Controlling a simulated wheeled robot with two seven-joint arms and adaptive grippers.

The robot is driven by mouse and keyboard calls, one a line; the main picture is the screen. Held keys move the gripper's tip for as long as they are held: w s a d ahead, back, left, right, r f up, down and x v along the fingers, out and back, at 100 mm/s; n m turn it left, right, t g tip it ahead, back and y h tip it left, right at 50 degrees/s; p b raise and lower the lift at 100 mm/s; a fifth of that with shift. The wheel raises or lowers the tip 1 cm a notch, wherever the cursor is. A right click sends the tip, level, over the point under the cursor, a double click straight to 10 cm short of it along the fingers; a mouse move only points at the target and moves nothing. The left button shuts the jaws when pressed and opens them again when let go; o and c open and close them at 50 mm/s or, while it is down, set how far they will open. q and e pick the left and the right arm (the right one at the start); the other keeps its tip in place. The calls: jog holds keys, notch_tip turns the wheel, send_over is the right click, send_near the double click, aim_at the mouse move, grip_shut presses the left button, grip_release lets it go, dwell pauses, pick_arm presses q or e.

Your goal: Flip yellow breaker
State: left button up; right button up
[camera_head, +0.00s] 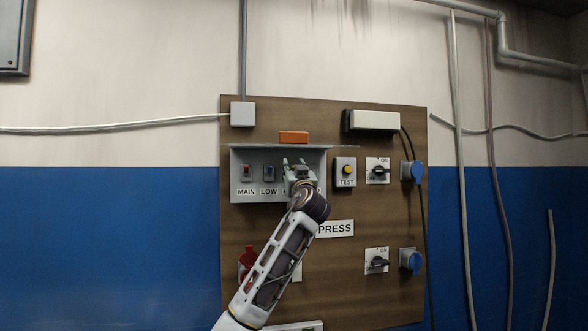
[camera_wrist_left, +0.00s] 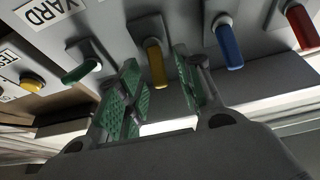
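The yellow breaker (camera_wrist_left: 156,66) has a yellow lever on a dark grey base, seen in the left wrist view. My left gripper (camera_wrist_left: 157,82) is open, with its two green-padded fingers on either side of the yellow lever. A gap shows between the lever and each finger. In the head view my left gripper (camera_head: 294,167) is at the grey breaker box (camera_head: 238,190) and hides the yellow breaker. My right gripper is not in view.
The blue breaker (camera_wrist_left: 228,42) and red breaker (camera_wrist_left: 301,28) are on one side of the yellow one; the green breaker (camera_wrist_left: 82,66) is on the other. A TEST button (camera_head: 346,170) and rotary switches (camera_head: 378,171) share the wooden board (camera_head: 240,225).

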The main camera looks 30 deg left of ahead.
pick_arm(q)
jog(key=shift+c, duration=0.4)
grip_shut()
